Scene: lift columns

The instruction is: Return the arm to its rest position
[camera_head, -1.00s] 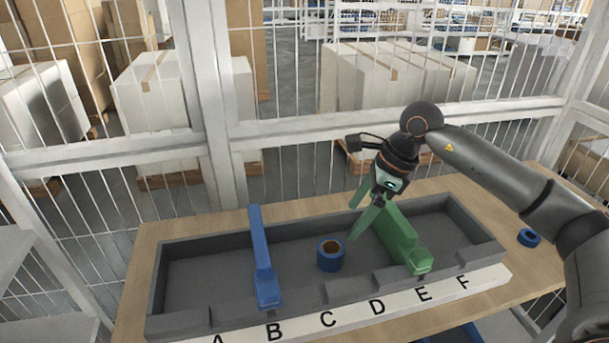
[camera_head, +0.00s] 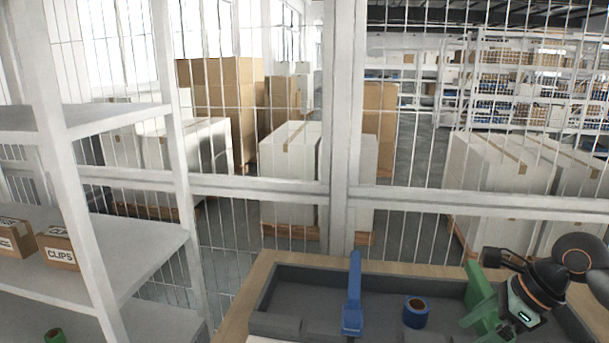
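My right arm comes in from the right edge, and its gripper (camera_head: 474,325) is at the lower right, over the right part of the grey tray. The two green fingers are spread apart with nothing seen between them. A green block (camera_head: 481,298) stands in the tray just behind the gripper, partly hidden by it. A blue upright piece (camera_head: 353,296) stands in the tray's left part. A blue tape roll (camera_head: 415,313) sits between the blue piece and the gripper, apart from both. My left gripper is not in view.
The grey tray (camera_head: 268,296) lies on a wooden table (camera_head: 240,300) at the bottom. A white shelf (camera_head: 150,250) with a CLIPS box (camera_head: 59,247) stands at left. A white wire fence (camera_head: 341,130) runs behind the table, with pallets of boxes beyond it.

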